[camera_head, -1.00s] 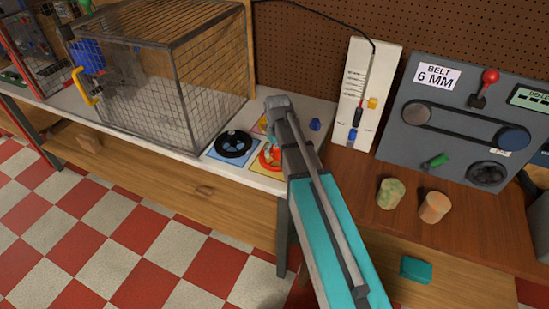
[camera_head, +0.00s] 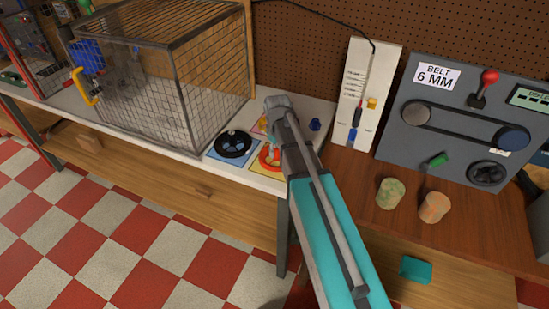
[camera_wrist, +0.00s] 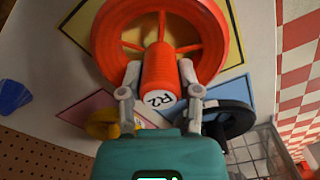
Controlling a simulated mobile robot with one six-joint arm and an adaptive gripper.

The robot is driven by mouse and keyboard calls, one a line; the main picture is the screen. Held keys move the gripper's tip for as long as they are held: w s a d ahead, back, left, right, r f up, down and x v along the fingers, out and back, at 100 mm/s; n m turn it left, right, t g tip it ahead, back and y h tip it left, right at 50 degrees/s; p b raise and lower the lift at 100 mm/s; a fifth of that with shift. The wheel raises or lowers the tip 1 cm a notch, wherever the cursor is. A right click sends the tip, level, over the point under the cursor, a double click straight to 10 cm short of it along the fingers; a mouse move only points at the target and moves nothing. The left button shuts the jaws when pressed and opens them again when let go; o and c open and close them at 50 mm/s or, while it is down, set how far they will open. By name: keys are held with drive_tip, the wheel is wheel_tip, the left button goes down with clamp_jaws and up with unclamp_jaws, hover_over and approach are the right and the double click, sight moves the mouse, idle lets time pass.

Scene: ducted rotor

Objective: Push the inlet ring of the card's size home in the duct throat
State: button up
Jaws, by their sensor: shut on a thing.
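A red-orange ring (camera_wrist: 222,38) with spokes and a central hub marked "R2" fills the top of the wrist view. My gripper (camera_wrist: 160,75) is shut on that hub, one finger on each side. In the head view the red ring (camera_head: 265,162) shows over a yellow square on the bench, partly behind my arm. I cannot tell whether it touches the square. A black ring (camera_head: 233,145) lies on a blue square to its left. A yellow ring (camera_wrist: 103,124) is at a pink square. The duct throat is not clearly visible.
A wire mesh cage (camera_head: 165,90) with a yellow handle (camera_head: 82,85) stands left on the white bench. A blue part (camera_head: 88,54) shows at the cage's left side. A blue knob (camera_head: 315,124), a slider board (camera_head: 375,90) and a grey belt panel (camera_head: 445,125) are at right.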

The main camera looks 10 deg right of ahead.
drive_tip(key=shift+r+p, duration=2.45)
drive_tip(key=shift+r, duration=0.05)
drive_tip(key=w+r+p, duration=0.4)
drive_tip(key=r+p, duration=0.5)
drive_tip(key=w+r+p, duration=0.4)
drive_tip(key=r+p, duration=0.5)
drive_tip(key=w+r+p, duration=0.5)
drive_tip(key=r+p, duration=0.5)
